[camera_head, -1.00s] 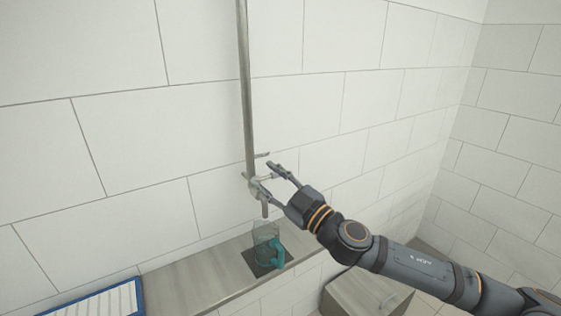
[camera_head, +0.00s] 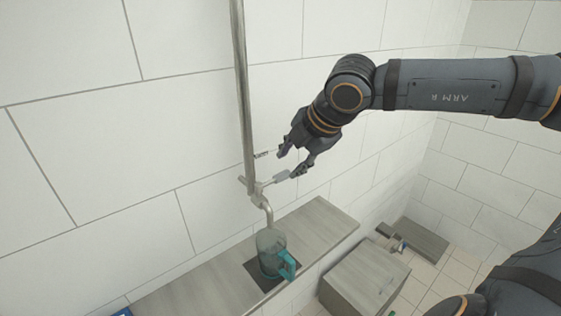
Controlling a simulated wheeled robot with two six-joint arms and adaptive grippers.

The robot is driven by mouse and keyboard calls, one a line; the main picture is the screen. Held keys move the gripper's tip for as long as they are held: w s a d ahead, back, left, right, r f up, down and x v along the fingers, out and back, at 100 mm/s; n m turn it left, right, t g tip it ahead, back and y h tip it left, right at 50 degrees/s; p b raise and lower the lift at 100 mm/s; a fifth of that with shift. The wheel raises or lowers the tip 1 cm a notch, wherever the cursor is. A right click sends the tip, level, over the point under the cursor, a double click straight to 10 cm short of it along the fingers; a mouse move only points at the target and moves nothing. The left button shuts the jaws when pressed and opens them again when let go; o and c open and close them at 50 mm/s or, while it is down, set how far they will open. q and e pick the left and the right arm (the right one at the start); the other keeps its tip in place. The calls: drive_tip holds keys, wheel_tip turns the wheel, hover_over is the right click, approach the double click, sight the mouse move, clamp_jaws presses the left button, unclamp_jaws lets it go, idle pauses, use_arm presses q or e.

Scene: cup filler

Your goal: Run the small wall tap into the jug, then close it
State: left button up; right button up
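The wall tap (camera_head: 268,208) is a small metal fitting with a curved spout at the foot of a vertical pipe (camera_head: 244,95). The teal see-through jug (camera_head: 270,247) stands upright on a dark square mat (camera_head: 253,279) on the ledge, below the spout, with its handle to the right. The tap's lever is not clearly visible. My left gripper is out of view.
The grey ledge (camera_head: 318,228) runs along the white tiled wall and is clear right of the jug. A grey box (camera_head: 365,277) stands lower right, with a flat dark grey object (camera_head: 425,240) on the tiled floor behind it.

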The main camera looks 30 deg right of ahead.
sight(271, 181)
drive_tip(key=p+x, duration=0.1)
drive_tip(key=x, duration=0.2)
drive_tip(key=p+x, duration=0.1)
drive_tip(key=x, duration=0.2)
drive_tip(key=p+x, duration=0.2)
drive_tip(key=x, duration=0.1)
drive_tip(key=shift+w+a+r, duration=0.15)
drive_tip(key=shift+w, duration=0.35)
drive_tip(key=shift+f, duration=0.25)
drive_tip(key=shift+w+a+f, duration=0.15)
drive_tip(key=shift+w+f, duration=0.1)
drive_tip(key=shift+f, duration=0.1)
drive_tip(key=c, duration=0.5)
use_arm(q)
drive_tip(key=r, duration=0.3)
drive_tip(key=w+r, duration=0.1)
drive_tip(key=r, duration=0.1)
use_arm(e)
clamp_jaws()
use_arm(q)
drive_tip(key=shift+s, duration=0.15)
